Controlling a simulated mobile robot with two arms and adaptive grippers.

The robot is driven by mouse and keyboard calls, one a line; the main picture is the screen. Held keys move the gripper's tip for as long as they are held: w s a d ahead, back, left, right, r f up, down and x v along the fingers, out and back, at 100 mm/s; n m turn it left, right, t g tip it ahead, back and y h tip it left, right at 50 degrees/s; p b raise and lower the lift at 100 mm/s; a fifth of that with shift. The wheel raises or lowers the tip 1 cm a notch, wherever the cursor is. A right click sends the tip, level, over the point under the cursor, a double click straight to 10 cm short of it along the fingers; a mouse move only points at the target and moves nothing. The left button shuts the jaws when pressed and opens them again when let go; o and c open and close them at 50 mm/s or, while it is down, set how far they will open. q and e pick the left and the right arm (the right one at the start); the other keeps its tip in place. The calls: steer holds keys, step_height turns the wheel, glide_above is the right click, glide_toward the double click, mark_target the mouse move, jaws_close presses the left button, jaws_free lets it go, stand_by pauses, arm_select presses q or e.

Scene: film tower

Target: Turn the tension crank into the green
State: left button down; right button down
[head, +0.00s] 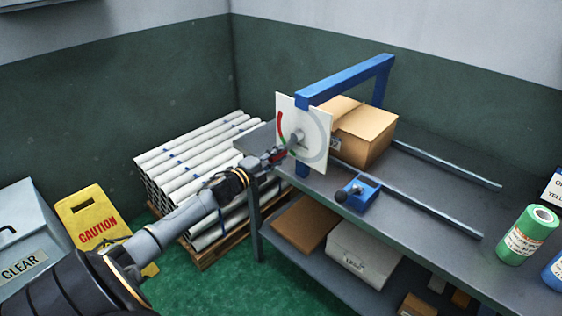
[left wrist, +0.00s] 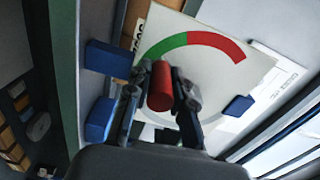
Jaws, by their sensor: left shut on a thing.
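The white dial plate (head: 316,148) hangs on the near post of a blue frame (head: 345,80) on the grey bench. In the left wrist view the dial plate (left wrist: 165,30) carries an arc with a green part (left wrist: 165,47) and a longer red part (left wrist: 215,43). My left gripper (head: 280,153) reaches the dial's front from the left. In the left wrist view its fingers (left wrist: 160,92) are shut around the red crank handle (left wrist: 161,85). The crank's hub and arm are mostly hidden. My right gripper is not in view.
A green roll (head: 528,235) stands at the right. White tubes (head: 200,160) and a yellow caution sign (head: 92,218) are left of the bench.

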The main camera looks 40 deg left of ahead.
arm_select(q)
steer(key=shift+a+r+m, duration=0.2)
steer(key=shift+a+m, duration=0.1)
steer(key=shift+m, duration=0.1)
steer(key=c, duration=1.2)
jaws_free()
steer(key=shift+o, duration=0.2)
steer(key=shift+s+f, duration=0.1)
steer(key=shift+s, duration=0.45)
steer(key=s+a, duration=0.1)
steer(key=s, duration=1)
steer(key=shift+w, duration=0.1)
